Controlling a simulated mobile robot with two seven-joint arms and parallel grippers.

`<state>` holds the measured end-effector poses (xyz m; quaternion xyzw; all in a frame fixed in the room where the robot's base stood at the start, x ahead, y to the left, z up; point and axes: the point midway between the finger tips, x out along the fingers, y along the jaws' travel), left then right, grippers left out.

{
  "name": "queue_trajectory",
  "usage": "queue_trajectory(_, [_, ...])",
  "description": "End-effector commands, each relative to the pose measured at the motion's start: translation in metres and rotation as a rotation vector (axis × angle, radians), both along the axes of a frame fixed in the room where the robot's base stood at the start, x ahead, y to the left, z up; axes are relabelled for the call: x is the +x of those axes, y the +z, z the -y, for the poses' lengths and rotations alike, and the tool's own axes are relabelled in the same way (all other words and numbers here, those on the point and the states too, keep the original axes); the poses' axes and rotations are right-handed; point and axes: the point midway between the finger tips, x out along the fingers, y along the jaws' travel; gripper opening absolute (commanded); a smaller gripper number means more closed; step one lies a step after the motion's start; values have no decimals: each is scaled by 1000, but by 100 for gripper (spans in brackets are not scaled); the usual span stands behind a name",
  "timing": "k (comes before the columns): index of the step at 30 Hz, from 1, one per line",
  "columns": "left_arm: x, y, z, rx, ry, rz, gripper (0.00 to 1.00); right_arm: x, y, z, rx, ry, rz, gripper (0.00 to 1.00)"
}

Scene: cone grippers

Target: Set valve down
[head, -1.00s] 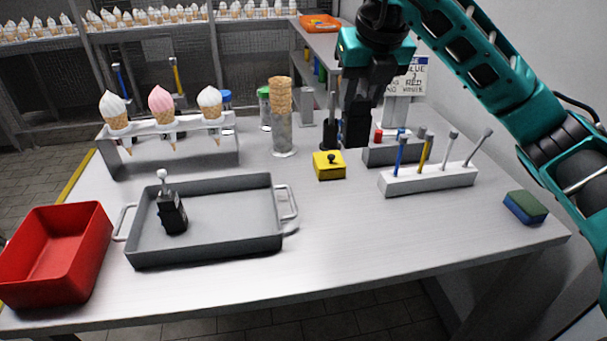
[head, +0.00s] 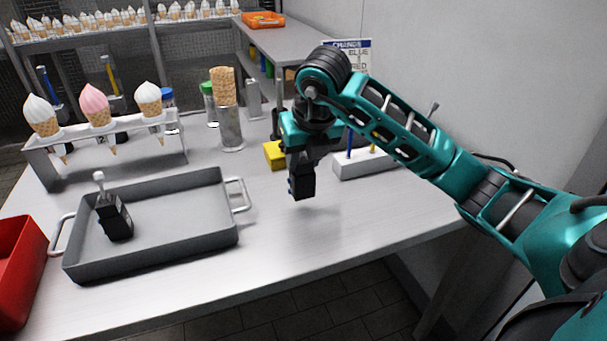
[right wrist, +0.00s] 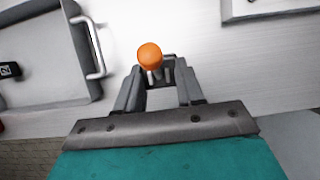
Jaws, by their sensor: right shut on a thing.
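My right gripper (head: 302,190) is above the open bench, right of the grey tray (head: 232,240). In the right wrist view the gripper (right wrist: 160,82) is shut on a small piece with a round orange top (right wrist: 150,56), which I take for the valve. The gripper hides most of it in the head view. A black block with a pale ball-topped stem (head: 115,218) stands in the tray, left of centre. The left gripper is not in view.
A white rack with coloured sticks (head: 365,163) and a yellow block (head: 273,156) stand behind my right gripper. A cone holder (head: 105,145) is at the back left, a red bin (head: 15,280) at the left edge. The bench front right of the tray is clear.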

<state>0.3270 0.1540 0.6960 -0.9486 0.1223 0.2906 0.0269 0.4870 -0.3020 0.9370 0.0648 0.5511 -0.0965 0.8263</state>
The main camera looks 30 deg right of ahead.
Motion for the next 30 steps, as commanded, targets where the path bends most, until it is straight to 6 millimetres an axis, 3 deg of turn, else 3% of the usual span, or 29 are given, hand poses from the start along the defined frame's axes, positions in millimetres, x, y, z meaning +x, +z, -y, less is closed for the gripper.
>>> queue_trajectory(7, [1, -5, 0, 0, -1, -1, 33, 0, -36, 0, 1, 0, -3, 0])
queue_trajectory(19, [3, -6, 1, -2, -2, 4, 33, 0, -42, 0, -1, 0, 0, 0])
queue_trajectory(20, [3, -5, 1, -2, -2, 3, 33, 0, -41, 0, -1, 0, -1, 40])
queue_trajectory(27, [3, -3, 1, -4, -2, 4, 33, 0, -41, 0, 0, 0, -2, 63])
queue_trajectory(30, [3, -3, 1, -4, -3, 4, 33, 0, -41, 0, 0, 0, -2, 63])
